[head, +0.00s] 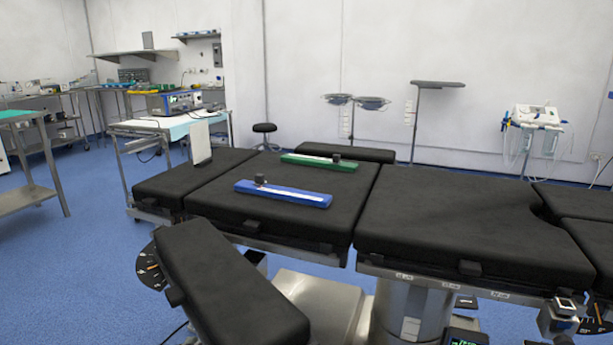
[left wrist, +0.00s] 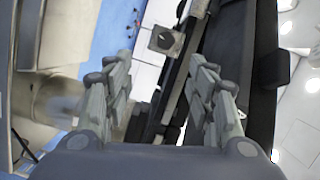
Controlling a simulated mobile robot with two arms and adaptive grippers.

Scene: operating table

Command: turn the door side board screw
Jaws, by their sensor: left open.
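The pictures do not tell which board is the door side one. My left gripper (left wrist: 161,64) shows in the left wrist view, open, with nothing between its fingers. Beyond its fingertips is a dark square knob (left wrist: 166,41); I cannot tell what it belongs to. My right gripper is not in view.
The black table pad (head: 440,225) extends to the right, and a separate black pad (head: 230,285) juts out in front. A cart (head: 172,127) with equipment stands behind at the left. Blue floor (head: 85,270) is clear at the left.

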